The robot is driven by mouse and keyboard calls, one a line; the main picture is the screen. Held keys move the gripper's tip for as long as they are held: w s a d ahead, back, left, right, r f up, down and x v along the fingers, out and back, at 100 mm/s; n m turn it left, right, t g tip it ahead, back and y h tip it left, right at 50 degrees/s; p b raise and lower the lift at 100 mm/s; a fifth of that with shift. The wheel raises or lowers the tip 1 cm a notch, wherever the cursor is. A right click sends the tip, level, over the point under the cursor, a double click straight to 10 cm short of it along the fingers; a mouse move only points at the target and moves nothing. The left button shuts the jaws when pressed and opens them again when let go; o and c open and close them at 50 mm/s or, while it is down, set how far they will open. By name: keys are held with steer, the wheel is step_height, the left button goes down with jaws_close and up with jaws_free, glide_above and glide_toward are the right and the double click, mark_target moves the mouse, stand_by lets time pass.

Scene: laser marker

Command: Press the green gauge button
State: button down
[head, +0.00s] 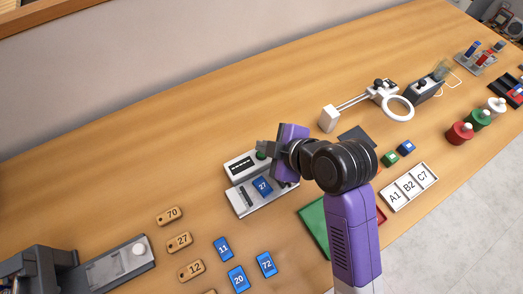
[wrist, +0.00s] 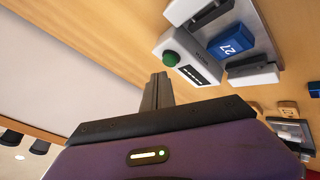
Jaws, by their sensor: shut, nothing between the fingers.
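The gauge is a grey-white device (head: 243,166) with a dark display, and the green button (head: 261,155) is at its right end. In the wrist view the green button (wrist: 171,58) stands out from the device's end, just beyond my fingertips. My gripper (head: 263,147) is shut and empty, its fingertips beside the button. In the wrist view the shut fingers (wrist: 159,78) point toward the button with a small visible gap. I cannot tell the exact depth. A blue tag marked 27 (head: 262,186) sits in the device's lower tray.
Wooden tags (head: 178,241) and blue tags (head: 238,278) lie at the front left. A white magnifier (head: 398,107) stands at the back right. A white tray marked A1, B2, C7 (head: 408,187) lies right of my arm. The table's back left is clear.

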steer(key=shift+f, duration=0.1)
steer(key=shift+f, duration=0.3)
steer(key=shift+f+b, duration=0.5)
steer(key=shift+f, duration=0.05)
stand_by(1.0)
steer(key=shift+r, duration=0.15)
steer(key=shift+r+p, duration=0.8)
steer(key=shift+p, duration=0.05)
step_height(320, 180, up, 5)
steer(key=p, duration=0.4)
steer(key=shift+r, duration=0.1)
stand_by(0.6)
